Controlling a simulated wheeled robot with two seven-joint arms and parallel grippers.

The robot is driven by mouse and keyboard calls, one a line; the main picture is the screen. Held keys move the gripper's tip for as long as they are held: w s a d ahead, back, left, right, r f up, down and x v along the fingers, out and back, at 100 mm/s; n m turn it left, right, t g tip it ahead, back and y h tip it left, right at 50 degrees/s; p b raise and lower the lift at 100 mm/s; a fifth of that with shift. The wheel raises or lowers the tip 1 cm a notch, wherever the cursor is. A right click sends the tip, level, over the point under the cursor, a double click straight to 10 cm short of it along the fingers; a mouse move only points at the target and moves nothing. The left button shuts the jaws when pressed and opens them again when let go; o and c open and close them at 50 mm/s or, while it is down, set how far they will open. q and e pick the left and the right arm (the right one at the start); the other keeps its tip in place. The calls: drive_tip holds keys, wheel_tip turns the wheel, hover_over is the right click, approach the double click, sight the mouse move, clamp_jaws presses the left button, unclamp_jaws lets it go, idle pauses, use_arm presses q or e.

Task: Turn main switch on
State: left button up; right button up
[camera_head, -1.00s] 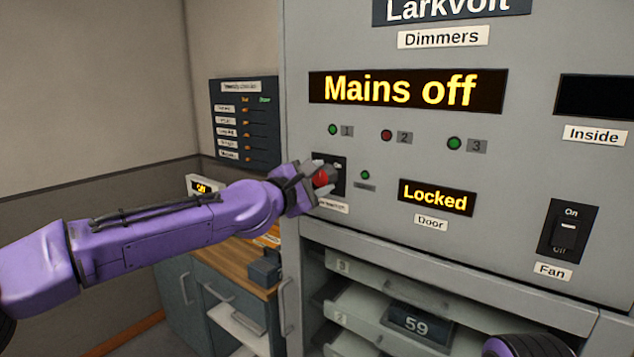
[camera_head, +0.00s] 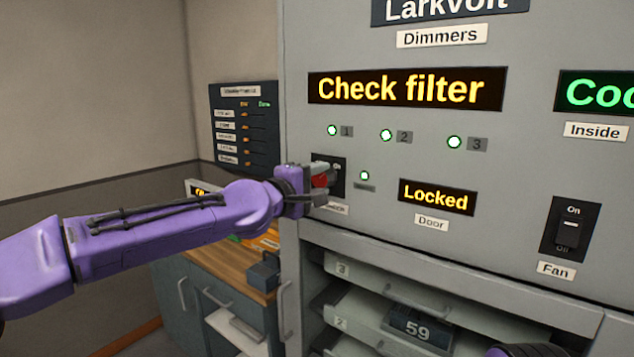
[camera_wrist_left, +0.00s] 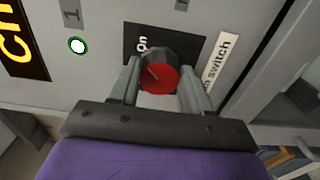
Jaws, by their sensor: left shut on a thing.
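The main switch (camera_head: 321,181) is a red-faced rotary knob on a black plate at the left edge of the grey dimmer cabinet (camera_head: 520,130). My left gripper (camera_head: 312,180) is shut on the knob. In the left wrist view the knob (camera_wrist_left: 160,77) sits between the two fingers of my left gripper (camera_wrist_left: 157,92). The word "On" shows on the plate (camera_wrist_left: 190,47) beside it, and the label (camera_wrist_left: 219,62) is partly hidden, reading "n switch". The main display (camera_head: 405,89) reads "Check filter" in yellow. My right gripper is not in view.
Lamps 1, 2 and 3 (camera_head: 386,135) glow pale green, as does a small lamp (camera_head: 364,176) by the switch. The door display (camera_head: 436,197) reads "Locked". A fan switch (camera_head: 569,229) is at right. Shelved modules (camera_head: 415,328) sit below; a wooden counter (camera_head: 225,272) stands left.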

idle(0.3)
use_arm(q)
drive_tip(key=o, duration=1.1)
drive_tip(key=shift+c, duration=0.2)
drive_tip(key=shift+s+a, duration=0.2)
drive_tip(key=shift+a, duration=0.05)
drive_tip(key=b+v, duration=0.3)
drive_tip(key=v, duration=0.7)
